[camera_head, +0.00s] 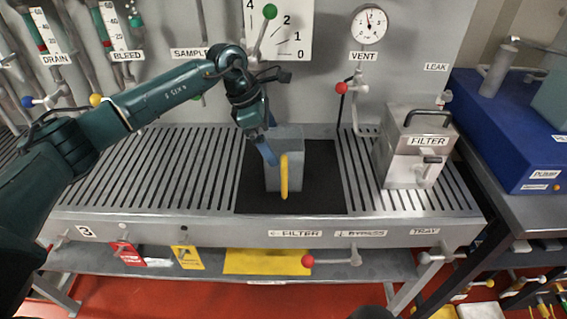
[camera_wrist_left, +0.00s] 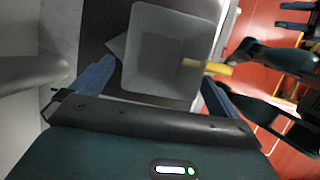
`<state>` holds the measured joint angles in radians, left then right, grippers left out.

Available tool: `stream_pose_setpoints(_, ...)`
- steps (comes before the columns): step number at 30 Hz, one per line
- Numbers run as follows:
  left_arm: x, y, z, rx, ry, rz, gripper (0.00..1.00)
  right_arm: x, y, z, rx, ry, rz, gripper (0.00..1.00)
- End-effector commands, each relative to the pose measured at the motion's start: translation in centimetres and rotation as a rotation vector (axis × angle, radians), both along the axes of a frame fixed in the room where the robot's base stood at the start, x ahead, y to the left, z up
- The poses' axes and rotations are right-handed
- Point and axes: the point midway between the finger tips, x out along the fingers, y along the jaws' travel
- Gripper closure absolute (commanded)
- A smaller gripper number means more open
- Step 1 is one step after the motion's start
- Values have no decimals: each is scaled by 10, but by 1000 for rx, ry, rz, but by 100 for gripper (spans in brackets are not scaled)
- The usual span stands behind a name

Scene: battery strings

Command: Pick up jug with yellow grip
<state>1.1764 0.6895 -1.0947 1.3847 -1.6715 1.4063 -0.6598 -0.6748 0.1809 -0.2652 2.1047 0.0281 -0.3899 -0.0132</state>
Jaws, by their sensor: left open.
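The jug (camera_head: 286,146) is a grey, box-like container with an upright yellow grip (camera_head: 284,178) on its front side. It stands on a dark mat on the slotted bench. My left gripper (camera_head: 269,151) is open at the jug's left and top side in the head view. In the left wrist view the jug (camera_wrist_left: 165,55) lies between and beyond the blue fingers of my left gripper (camera_wrist_left: 152,88), with the yellow grip (camera_wrist_left: 208,66) near the right finger. I cannot tell whether a finger touches the jug.
A grey filter box (camera_head: 405,160) with a dark handle stands at the bench's right. Red-knobbed (camera_head: 341,88) and green-knobbed (camera_head: 269,12) levers and a round gauge (camera_head: 369,24) are on the back panel. A blue pump unit (camera_head: 505,130) is farther right. The bench left of the mat is clear.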

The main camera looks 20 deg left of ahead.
Motion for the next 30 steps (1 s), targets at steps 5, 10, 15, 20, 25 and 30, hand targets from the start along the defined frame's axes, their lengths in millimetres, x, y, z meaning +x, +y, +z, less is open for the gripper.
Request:
stream_pose_setpoints(5,-2,-7,-27,-1,4,-2,0,2,-5,6,-6,4,-16,64)
stream_pose_setpoints(10,0,-10,-38,0,1,0,0,3,-5,5,-4,8,-20,64)
stream_pose_setpoints(15,0,-10,-38,0,0,0,0,3,-5,3,-5,10,-20,64)
stream_pose_setpoints(20,0,-10,-38,0,1,0,11,3,-5,3,-5,11,-20,64)
stream_pose_setpoints(25,0,-10,-38,0,1,0,25,3,-5,3,-7,10,-16,64)
stream_pose_setpoints(30,0,-10,-38,0,1,0,38,3,-5,4,-8,8,-14,64)
